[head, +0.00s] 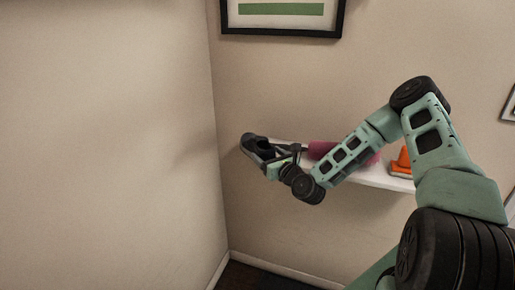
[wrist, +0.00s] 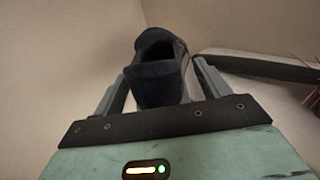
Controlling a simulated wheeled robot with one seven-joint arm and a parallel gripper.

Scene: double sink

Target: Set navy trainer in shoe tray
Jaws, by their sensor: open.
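The navy trainer (wrist: 158,86) shows in the wrist view between the two fingers of my open gripper (wrist: 158,82). Its dark opening faces up, and a gap shows on its right side. In the head view the trainer (head: 254,144) is at the left end of a white wall shelf, with my gripper (head: 274,156) right at it. Part of the trainer is hidden behind the gripper there. I cannot tell whether either finger touches it. No shoe tray can be made out in either view.
The white shelf (head: 372,177) runs along the wall. A magenta rolled item (head: 322,149) and an orange cone-shaped thing (head: 402,161) are on it, right of the trainer. The room corner is close on the left. A framed picture (head: 282,32) hangs above.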

